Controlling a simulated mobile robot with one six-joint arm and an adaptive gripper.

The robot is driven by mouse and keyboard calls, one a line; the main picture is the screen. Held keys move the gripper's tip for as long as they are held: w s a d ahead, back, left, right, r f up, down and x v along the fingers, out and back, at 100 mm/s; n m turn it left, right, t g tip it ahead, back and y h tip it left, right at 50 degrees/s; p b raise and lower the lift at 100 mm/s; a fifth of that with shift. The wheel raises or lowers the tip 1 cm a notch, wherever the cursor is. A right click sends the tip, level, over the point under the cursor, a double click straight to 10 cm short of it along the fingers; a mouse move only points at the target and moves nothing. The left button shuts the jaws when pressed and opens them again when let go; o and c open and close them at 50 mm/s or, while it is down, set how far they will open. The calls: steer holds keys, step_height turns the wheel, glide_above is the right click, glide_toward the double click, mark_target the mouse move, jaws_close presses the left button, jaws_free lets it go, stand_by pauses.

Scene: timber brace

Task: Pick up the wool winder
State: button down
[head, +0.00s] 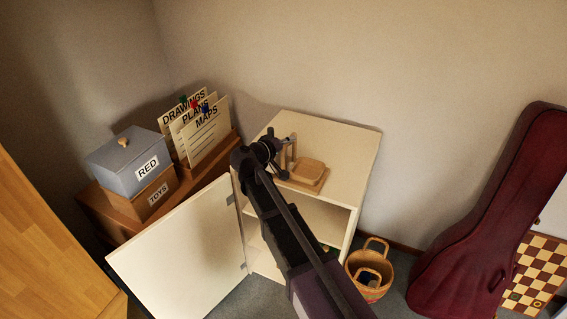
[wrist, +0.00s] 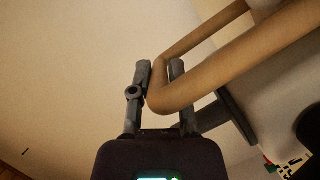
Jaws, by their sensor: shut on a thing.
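The wool winder (head: 309,174) is a light wooden piece with a flat base and an upright part. It stands on top of the cream cabinet, and my arm hides part of its left side. My gripper (head: 281,168) is at its left side, on the upright part. In the wrist view, a bent wooden bar of the winder (wrist: 215,80) runs in from the upper right, its rounded corner between the fingers. My gripper (wrist: 160,78) is shut on this bar.
The cream cabinet (head: 340,147) has its door (head: 185,255) swung open to the left. A grey lidded box marked RED (head: 120,160) and a file rack (head: 215,150) stand at left. A woven basket (head: 368,285) and a dark red instrument case (head: 480,220) are at right.

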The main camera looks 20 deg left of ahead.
steer(key=shift+r, duration=0.15)
steer(key=shift+r+p, duration=1.65)
steer(key=shift+p, duration=0.15)
steer(key=s+d, duration=0.3)
steer(key=s, duration=0.4)
steer(key=s+d+r+p, duration=0.1)
steer(key=s+d, duration=0.1)
steer(key=s, duration=0.6)
steer(key=shift+d+r, duration=0.2)
steer(key=shift+d, duration=0.2)
steer(key=shift+w+r+p, duration=0.1)
steer(key=shift+r+p, duration=0.1)
steer(key=shift+p, duration=0.15)
